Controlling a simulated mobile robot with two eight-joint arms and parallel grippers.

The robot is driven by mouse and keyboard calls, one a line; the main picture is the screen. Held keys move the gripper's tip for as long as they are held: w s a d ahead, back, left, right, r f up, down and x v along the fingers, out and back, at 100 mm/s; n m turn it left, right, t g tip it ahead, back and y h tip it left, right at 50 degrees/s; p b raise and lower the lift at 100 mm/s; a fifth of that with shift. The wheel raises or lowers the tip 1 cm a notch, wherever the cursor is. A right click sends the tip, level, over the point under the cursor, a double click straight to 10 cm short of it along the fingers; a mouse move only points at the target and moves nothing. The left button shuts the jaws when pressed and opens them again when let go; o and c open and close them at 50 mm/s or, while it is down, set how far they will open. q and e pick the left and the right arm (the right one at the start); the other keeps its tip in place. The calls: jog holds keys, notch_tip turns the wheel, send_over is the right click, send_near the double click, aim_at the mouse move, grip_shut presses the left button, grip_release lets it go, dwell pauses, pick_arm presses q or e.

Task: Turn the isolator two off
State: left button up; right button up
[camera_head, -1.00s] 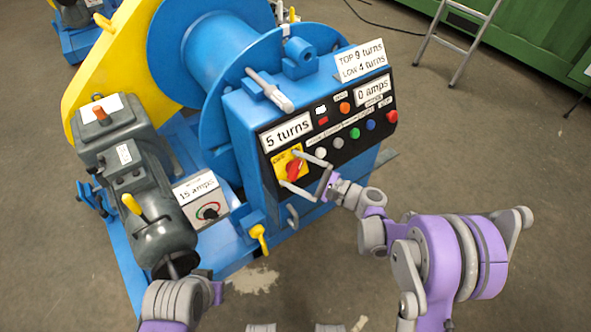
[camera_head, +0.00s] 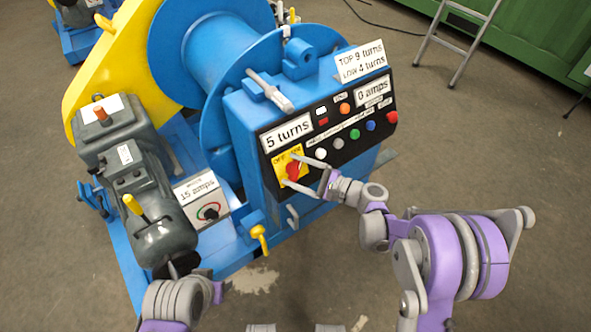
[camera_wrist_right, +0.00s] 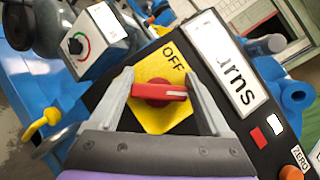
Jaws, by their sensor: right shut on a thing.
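A red rotary handle (camera_head: 293,170) sits on a yellow plate (camera_head: 281,179) at the lower left of the black control panel; I take it as the isolator, though no number is readable. In the right wrist view the red handle (camera_wrist_right: 160,91) lies level across the picture, with a white mark at its right end. "OFF" is on the yellow plate (camera_wrist_right: 152,72) above and right of it. My right gripper (camera_head: 291,171) is shut on the handle, one finger at each end. My left arm comes in at the bottom left by the grey motor; its fingertips are not clear.
The panel (camera_head: 328,150) carries several coloured buttons right of the handle and a "5 turns" display (camera_head: 287,135) above it. A "15 amps" box (camera_head: 204,203) with a dial and a yellow lever (camera_head: 259,238) stand to the left. The floor in front is open.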

jog(key=n+g, duration=0.1)
jog(key=n, duration=0.1)
jog(key=n+g+h+p, duration=0.1)
jog(key=n, duration=0.2)
jog(key=shift+s+g, duration=0.1)
jog(key=shift+g, duration=0.2)
jog(key=n+g+h+p, duration=0.1)
jog(key=n, duration=0.1)
jog(key=n+h+p, duration=0.1)
jog(key=n, duration=0.1)
jog(key=shift+f+g, duration=0.15)
jog(key=shift+g, duration=0.25)
jog(key=n+h+p, duration=0.1)
jog(key=n, duration=0.1)
jog(key=n+h, duration=0.1)
jog(key=n, duration=0.1)
jog(key=shift+s+d+f+g+h+p, duration=0.1)
jog(key=shift+f+g+h+p, duration=0.05)
jog(key=shift+g+h+p, duration=0.2)
jog(key=shift+d+f+n+h+p, duration=0.1)
jog(key=shift+n+h+p, duration=0.35)
jog(key=shift+n+h, duration=0.55)
jog(key=shift+n, duration=0.4)
jog(key=o, duration=1.2)
jog(key=p+v, duration=0.1)
jog(key=v, duration=0.9)
jog(key=shift+d, duration=0.35)
